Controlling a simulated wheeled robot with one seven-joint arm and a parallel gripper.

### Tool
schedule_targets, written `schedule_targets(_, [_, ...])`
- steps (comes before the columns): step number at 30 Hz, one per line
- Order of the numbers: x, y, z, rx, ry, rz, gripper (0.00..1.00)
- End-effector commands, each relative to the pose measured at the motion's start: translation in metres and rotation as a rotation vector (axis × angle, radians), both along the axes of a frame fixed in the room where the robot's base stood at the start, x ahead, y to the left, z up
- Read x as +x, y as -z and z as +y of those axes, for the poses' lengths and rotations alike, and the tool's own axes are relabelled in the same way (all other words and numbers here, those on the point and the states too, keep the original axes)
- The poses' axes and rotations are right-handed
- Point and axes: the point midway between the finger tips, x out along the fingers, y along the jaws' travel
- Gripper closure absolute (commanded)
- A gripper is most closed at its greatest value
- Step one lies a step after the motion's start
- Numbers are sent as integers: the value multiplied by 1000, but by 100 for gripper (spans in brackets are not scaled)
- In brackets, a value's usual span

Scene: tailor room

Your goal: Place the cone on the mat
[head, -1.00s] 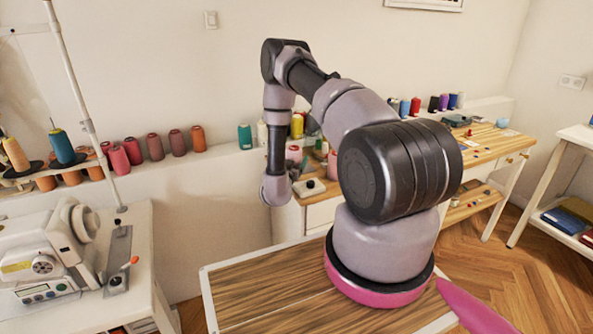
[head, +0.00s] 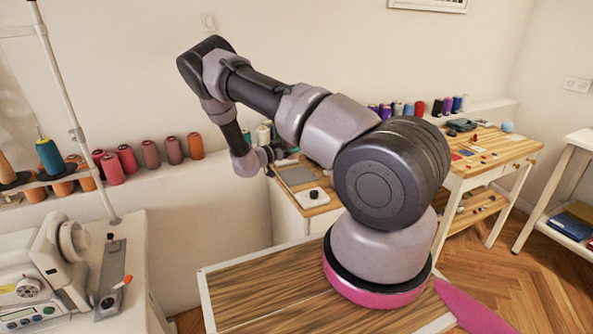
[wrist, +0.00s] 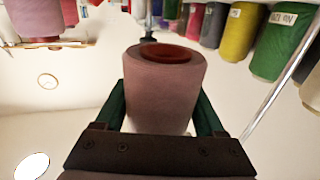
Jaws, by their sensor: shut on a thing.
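In the wrist view a dusty mauve thread cone (wrist: 165,88) with a reddish hollow end sits between the two green fingers of my gripper (wrist: 162,108), which is shut on it. In the head view my gripper (head: 268,155) is small and partly hidden by my own arm, near the back wall's ledge; the held cone cannot be made out clearly there. A flat grey piece (head: 297,176), which looks like the mat, lies on the wooden-topped desk just below and right of my gripper. The mat does not show clearly in the wrist view.
Several thread cones (head: 150,154) line the ledge at left, with more (head: 420,107) at right. A small white device with a black knob (head: 313,197) stands beside the grey piece. A sewing machine (head: 50,250) is at the left. The right desk (head: 480,155) holds small items.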

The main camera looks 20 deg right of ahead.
Motion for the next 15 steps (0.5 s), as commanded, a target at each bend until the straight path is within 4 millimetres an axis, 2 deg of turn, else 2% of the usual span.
schedule_targets(3, [-1, 26, -1, -2, 2, 5, 94])
schedule_targets(6, [-1, 41, -1, -2, 1, 3, 94])
schedule_targets(15, [-1, 70, -1, -2, 0, 3, 94])
